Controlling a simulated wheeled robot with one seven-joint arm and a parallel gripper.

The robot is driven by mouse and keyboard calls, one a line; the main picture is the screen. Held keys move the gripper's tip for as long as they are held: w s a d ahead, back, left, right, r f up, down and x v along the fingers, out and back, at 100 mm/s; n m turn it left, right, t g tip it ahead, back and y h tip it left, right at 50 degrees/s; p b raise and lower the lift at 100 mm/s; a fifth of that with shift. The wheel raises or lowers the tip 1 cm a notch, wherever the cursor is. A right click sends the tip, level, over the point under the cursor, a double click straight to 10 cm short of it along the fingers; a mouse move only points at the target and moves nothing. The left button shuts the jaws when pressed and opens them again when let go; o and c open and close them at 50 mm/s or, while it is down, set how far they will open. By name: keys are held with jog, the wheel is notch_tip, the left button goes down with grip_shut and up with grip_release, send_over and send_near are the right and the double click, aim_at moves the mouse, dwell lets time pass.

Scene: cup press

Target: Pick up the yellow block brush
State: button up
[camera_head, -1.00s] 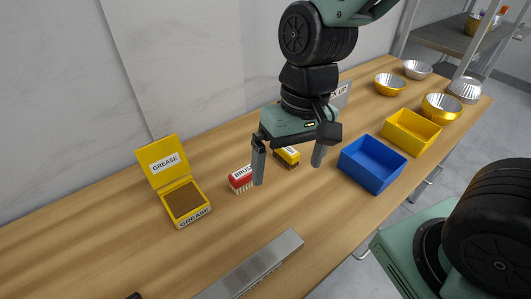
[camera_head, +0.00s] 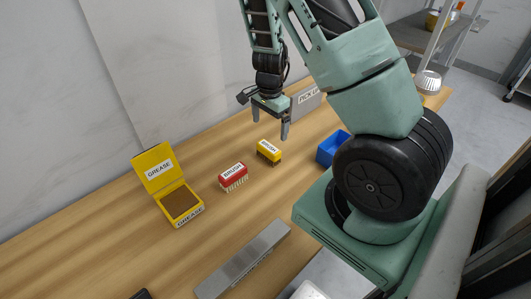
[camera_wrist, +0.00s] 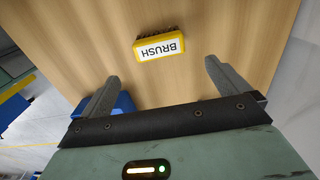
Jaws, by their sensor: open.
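The yellow block brush (camera_head: 269,152) stands on the wooden table with its bristles down and a white BRUSH label on top. In the wrist view the yellow brush (camera_wrist: 159,47) lies ahead of the fingertips, roughly centred between them and apart from both. My gripper (camera_head: 270,124) is open and empty, above the table and behind the yellow brush in the head view. Both of its fingers also show in the wrist view (camera_wrist: 162,68). A red block brush (camera_head: 233,177) stands to the left of the yellow one.
A yellow grease box (camera_head: 181,203) with its lid up stands at the left. A blue bin (camera_head: 331,146) is right of the yellow brush, partly hidden by my arm. A metal bar (camera_head: 243,259) lies at the front. A PICK UP sign (camera_head: 308,98) stands at the back.

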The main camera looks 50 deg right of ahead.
aim_at(269, 146)
notch_tip(269, 146, down, 6)
jog(key=shift+a+f+p, duration=0.15)
jog(key=shift+f+p, duration=0.2)
jog(key=shift+f, duration=2.5)
jog(key=c, duration=1)
jog(key=shift+r, duration=0.1)
notch_tip(269, 146, up, 10)
jog(key=shift+s+f, duration=0.1)
jog(key=o, duration=0.4)
jog(key=shift+c, duration=1.1)
